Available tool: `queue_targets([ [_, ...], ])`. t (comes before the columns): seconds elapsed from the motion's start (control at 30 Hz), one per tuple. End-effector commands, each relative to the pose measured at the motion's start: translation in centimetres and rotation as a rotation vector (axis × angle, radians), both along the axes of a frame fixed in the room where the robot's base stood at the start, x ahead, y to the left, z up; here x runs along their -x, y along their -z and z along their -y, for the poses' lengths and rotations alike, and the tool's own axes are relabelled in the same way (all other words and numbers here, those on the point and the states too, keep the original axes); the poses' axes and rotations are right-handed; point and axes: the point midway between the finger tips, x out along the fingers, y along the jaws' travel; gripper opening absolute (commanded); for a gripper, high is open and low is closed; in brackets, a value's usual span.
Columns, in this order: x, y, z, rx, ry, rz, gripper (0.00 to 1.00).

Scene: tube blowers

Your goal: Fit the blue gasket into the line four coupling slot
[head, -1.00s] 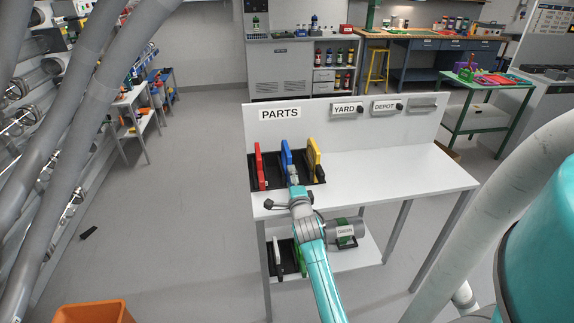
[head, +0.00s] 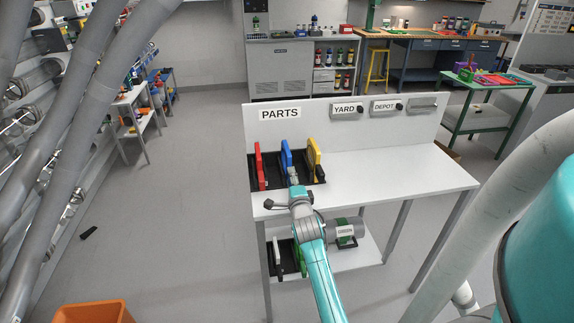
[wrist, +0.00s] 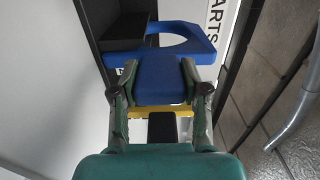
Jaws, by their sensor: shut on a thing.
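The blue gasket (head: 286,158) stands upright in the black rack (head: 315,183) on the white parts table, between a red gasket (head: 259,166) and a yellow gasket (head: 314,157). My gripper (head: 294,179) reaches it from the front. In the wrist view my gripper (wrist: 160,92) is shut on the tab of the blue gasket (wrist: 188,38), one finger on each side. The gasket's ring with its round hole shows beyond the fingers. The line four coupling slot cannot be made out in these views.
The parts table (head: 400,175) is clear to the right of the rack. Its lower shelf holds a grey canister (head: 346,231) and more gaskets. An orange bin (head: 93,313) stands at the lower left. Large grey pipes cross the left side.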

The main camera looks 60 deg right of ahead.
Motion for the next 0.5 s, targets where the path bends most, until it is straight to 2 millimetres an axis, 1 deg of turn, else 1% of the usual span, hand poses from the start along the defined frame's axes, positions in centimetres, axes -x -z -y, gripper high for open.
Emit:
queue_targets([
  [0.5,-0.01,-0.97,0.02,0.002,0.000,0.001,0.07],
])
